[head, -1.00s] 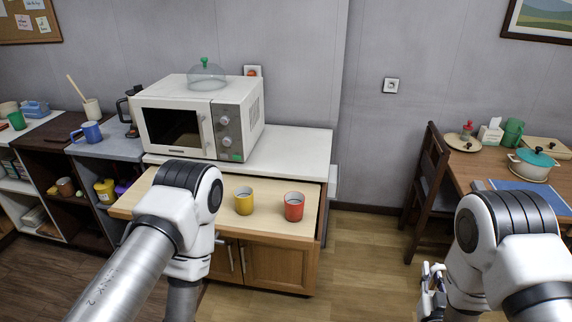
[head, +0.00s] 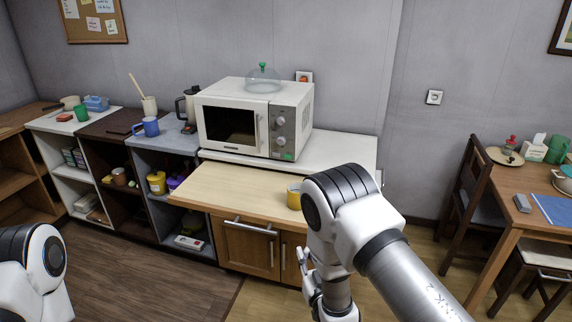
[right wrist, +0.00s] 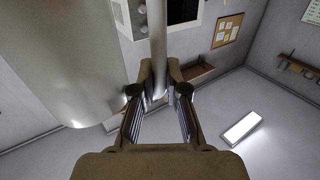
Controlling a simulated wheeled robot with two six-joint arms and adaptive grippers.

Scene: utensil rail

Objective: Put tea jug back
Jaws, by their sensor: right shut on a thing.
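My right gripper (right wrist: 159,72) is shut on an upright grey bar, seen close up in the right wrist view. A large pale, smooth cylinder (right wrist: 60,55) beside that bar fills the left of that view. I take the two as the handle and body of the tea jug, though the close view shows only part of it. In the head view my right gripper (head: 306,262) is low, in front of the wooden cabinet and partly behind my right arm. The jug cannot be made out there. My left gripper is outside the view; only its arm shows at lower left.
A white microwave (head: 255,120) stands on the counter. A yellow mug (head: 294,195) is on the wooden top (head: 230,187) in front. A chair (head: 470,190) and table are at right.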

